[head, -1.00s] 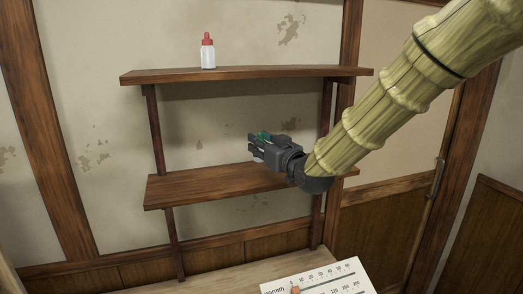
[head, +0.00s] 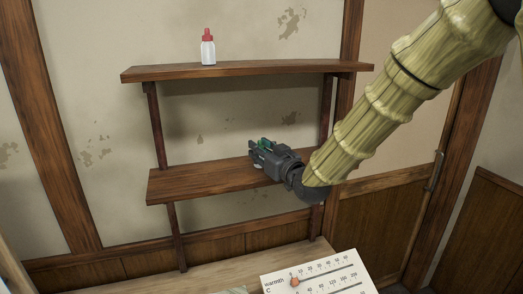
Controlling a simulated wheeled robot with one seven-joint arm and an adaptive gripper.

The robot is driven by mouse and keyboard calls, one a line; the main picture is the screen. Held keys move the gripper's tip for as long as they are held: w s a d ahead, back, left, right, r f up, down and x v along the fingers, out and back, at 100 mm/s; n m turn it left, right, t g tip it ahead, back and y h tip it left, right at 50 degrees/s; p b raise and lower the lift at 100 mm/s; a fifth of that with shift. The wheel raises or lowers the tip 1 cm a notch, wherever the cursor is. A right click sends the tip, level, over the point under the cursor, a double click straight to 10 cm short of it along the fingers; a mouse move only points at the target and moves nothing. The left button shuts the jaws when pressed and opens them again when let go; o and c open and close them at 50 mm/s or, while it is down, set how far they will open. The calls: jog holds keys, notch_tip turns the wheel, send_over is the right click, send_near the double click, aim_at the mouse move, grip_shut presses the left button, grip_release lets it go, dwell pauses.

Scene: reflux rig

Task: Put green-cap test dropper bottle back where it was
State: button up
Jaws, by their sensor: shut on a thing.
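My gripper (head: 262,151) is shut on the green-cap dropper bottle (head: 264,144). Only a bit of the green cap shows between the dark fingers; most of the bottle is hidden by them. The gripper is at the lower shelf (head: 200,184), over its right half, with the fingers pointing left. I cannot tell whether the bottle touches the board.
A red-cap white bottle (head: 208,47) stands upright on the upper shelf (head: 160,73), above my gripper. The left part of the lower shelf is bare. A white panel with sliding scales (head: 318,275) is at the bottom, by the tabletop (head: 215,270).

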jog(key=o, duration=0.7)
jog(key=shift+r+p, duration=0.25)
jog(key=shift+p, duration=0.1)
jog(key=shift+b+v, duration=2.5)
jog(key=shift+v, duration=3.55)
jog(key=shift+f, duration=0.1)
